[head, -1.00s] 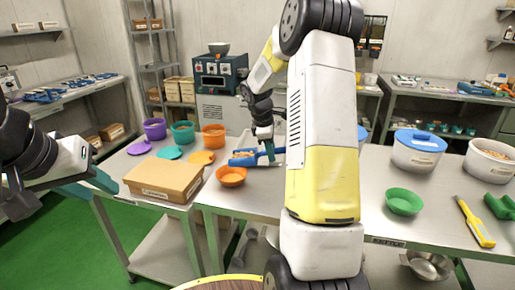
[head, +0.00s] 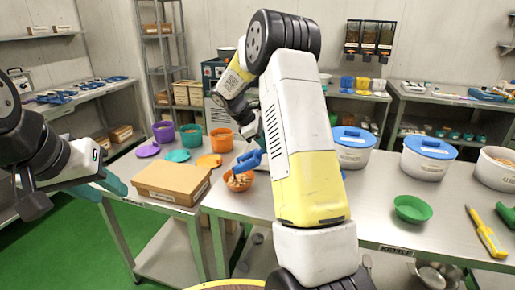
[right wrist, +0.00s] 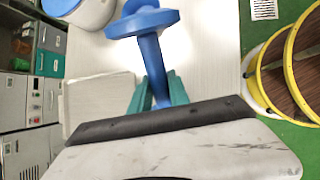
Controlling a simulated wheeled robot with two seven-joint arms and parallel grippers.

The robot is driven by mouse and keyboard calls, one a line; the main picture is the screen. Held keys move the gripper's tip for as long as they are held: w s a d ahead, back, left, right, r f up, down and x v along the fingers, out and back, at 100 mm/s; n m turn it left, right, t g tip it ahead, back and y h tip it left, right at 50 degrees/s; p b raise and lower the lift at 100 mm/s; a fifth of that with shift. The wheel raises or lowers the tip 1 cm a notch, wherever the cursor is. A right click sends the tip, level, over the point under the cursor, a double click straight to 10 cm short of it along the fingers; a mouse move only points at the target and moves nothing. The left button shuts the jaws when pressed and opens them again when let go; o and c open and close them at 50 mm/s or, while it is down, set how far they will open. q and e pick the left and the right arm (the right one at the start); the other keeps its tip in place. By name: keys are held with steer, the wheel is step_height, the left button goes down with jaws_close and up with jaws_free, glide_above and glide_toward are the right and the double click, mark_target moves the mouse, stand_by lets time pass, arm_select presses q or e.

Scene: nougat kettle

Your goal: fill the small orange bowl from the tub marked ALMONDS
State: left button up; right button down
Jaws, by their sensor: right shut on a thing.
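The small orange bowl (head: 239,183) stands on the steel table near its front edge, with a heap of light brown pieces in it. A blue scoop (head: 248,159) is tilted just above the bowl. My right gripper (right wrist: 158,92) is shut on the scoop's handle (right wrist: 152,62); in the head view my arm hides most of this gripper. My left gripper (head: 112,192) is at the far left, its teal fingers apart and empty. Purple (head: 163,132), teal (head: 191,135) and orange (head: 221,140) tubs stand open at the back left.
A cardboard box (head: 172,181) lies left of the bowl. Lids (head: 177,156) lie before the coloured tubs. White tubs with blue lids (head: 429,148), a green bowl (head: 412,209) and a yellow-handled tool (head: 485,232) are at right. Table is bare around the green bowl.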

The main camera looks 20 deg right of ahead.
steer(key=shift+w+a+r, duration=0.1)
steer(key=shift+a+r, duration=0.05)
steer(key=shift+a, duration=0.1)
steer(key=shift+d+r, duration=0.1)
steer(key=shift+r, duration=0.35)
step_height(320, 180, up, 3)
steer(key=t+y, duration=0.1)
steer(key=y, duration=0.1)
steer(key=t+y, duration=0.1)
steer(key=y, duration=0.1)
steer(key=shift+d+r+m, duration=0.15)
steer(key=shift+m, duration=0.15)
steer(key=shift+a+r+t+y, duration=0.25)
steer(key=shift+r+t+y, duration=0.2)
steer(key=shift+y, duration=0.45)
